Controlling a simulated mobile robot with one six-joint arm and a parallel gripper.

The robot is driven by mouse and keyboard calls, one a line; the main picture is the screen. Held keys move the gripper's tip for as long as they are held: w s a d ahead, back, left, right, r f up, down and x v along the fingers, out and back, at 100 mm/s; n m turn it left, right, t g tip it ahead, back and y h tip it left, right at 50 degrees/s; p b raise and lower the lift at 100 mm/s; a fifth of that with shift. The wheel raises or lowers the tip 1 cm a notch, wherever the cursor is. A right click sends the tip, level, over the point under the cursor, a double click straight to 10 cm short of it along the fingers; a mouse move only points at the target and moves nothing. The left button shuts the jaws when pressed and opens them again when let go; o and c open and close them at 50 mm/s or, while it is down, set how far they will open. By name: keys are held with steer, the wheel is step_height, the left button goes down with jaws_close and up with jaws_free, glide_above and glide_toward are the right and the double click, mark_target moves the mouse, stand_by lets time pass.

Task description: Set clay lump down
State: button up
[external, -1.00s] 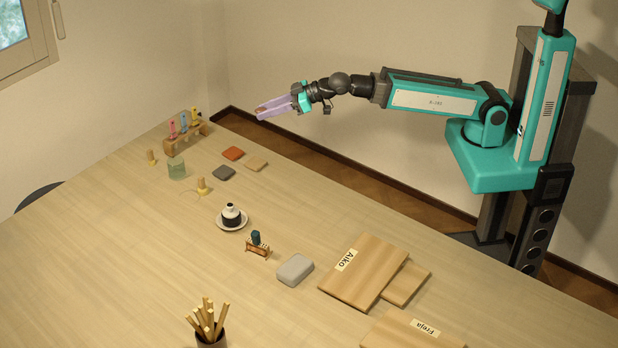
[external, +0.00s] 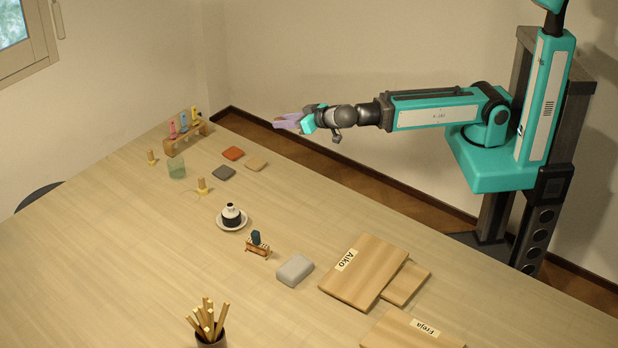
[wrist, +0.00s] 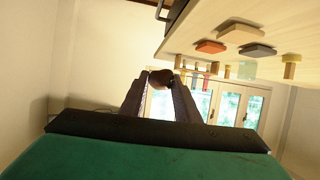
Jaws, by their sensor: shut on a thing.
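My gripper (external: 287,121) is held out in the air beyond the table's far edge, to the right of the three small tiles. In the wrist view my gripper (wrist: 161,84) is shut on the clay lump (wrist: 161,79), a small dark brown rounded piece between the fingertips. In the external view the lump cannot be made out behind the pale purple fingers. The lump touches nothing but the fingers.
The left of the table is clear.

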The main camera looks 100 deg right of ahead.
steer(key=s+a, duration=1.1)
steer(key=a, duration=0.4)
steer(key=s+a, duration=1.1)
steer(key=a, duration=0.5)
steer(key=s+a+n+y+p, duration=0.1)
steer(key=s+a, duration=1)
steer(key=a, duration=0.5)
steer(key=shift+s+a+r+t, duration=0.15)
steer(key=shift+s+r+t, duration=0.15)
steer(key=shift+r+t, duration=0.1)
steer(key=shift+f+p, duration=0.95)
steer(key=shift+f, duration=2)
